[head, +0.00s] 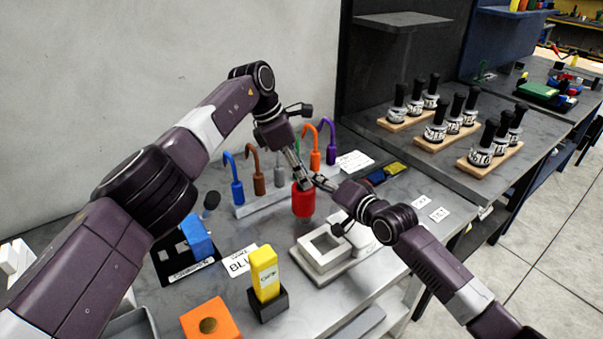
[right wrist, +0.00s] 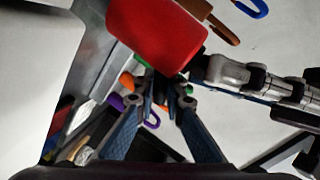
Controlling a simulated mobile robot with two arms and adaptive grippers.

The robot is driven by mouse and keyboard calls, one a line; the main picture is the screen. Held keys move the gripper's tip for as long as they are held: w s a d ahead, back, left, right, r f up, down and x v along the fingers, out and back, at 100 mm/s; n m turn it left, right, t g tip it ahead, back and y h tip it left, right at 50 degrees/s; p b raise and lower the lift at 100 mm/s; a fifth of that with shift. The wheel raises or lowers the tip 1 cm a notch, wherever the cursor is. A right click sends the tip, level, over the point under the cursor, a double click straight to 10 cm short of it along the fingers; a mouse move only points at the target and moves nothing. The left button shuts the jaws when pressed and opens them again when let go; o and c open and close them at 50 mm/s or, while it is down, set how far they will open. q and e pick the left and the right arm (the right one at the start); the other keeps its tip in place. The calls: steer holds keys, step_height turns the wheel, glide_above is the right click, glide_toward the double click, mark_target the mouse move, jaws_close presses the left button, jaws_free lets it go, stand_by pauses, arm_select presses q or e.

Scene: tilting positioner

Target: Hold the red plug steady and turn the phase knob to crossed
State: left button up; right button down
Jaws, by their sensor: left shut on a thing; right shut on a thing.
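The red plug (head: 303,202) is a thick cylinder that looks upright above the middle of the bench in the head view. Its body fills the top of the right wrist view (right wrist: 158,32). My left gripper (head: 299,176) reaches down to its top end from the left and is shut there. Its fingers also show at the right of the right wrist view (right wrist: 212,68). My right gripper (head: 318,181) meets the same end from the right, its fingertips (right wrist: 163,78) close together on something they hide. I cannot make out the phase knob or its setting.
A rack (head: 262,203) of coloured hooks stands just behind the plug. A white square-framed block (head: 323,248), yellow block (head: 265,272), orange block (head: 210,323) and blue device (head: 197,238) are in front. Black-handled items on wooden stands (head: 448,143) stand at right.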

arm_select(q)
steer(key=o, duration=1.2)
steer(key=shift+c, duration=0.2)
steer(key=v, duration=1.2)
